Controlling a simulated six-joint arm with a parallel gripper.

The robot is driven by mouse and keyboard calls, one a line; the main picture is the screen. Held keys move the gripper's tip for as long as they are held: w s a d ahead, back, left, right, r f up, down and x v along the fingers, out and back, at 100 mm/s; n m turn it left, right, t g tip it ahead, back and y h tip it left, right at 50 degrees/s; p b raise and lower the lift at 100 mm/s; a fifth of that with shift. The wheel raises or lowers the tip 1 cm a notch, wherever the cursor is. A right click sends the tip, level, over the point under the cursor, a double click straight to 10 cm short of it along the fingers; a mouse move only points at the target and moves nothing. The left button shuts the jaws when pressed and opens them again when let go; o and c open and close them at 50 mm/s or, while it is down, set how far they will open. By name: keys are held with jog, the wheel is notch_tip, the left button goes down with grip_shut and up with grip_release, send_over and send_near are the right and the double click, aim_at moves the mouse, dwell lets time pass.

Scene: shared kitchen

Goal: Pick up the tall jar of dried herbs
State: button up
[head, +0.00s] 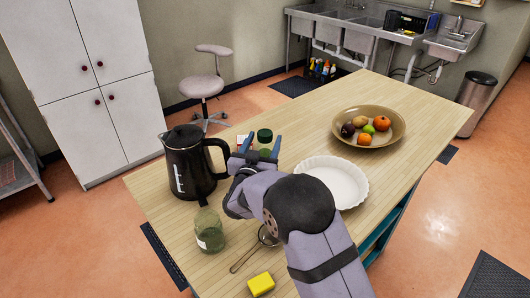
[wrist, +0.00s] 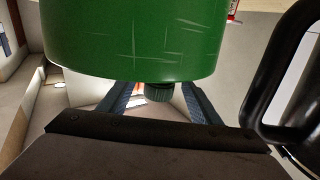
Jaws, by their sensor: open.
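A jar with a dark green lid (head: 264,135) and a lighter green body stands on the wooden table in the head view, with its lower part hidden by my gripper. My gripper (head: 262,146) is open, its two blue fingers showing either side of the jar. In the wrist view a large green curved surface (wrist: 135,40) fills the top, very close. A small dark green ridged cap (wrist: 158,92) shows between the spread fingers; I cannot tell if both belong to the jar. No contact with the fingers is clear.
A black kettle (head: 185,165) stands close left of my gripper; its handle (wrist: 260,80) is near in the wrist view. A glass jar (head: 209,232), strainer (head: 266,238), yellow sponge (head: 261,284), white dish (head: 340,182), fruit bowl (head: 394,139) and red-and-white box (head: 242,141) share the table.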

jog(key=shift+w+d, duration=0.15)
jog(key=shift+w, duration=0.65)
grip_shut()
jog(key=shift+r, duration=0.15)
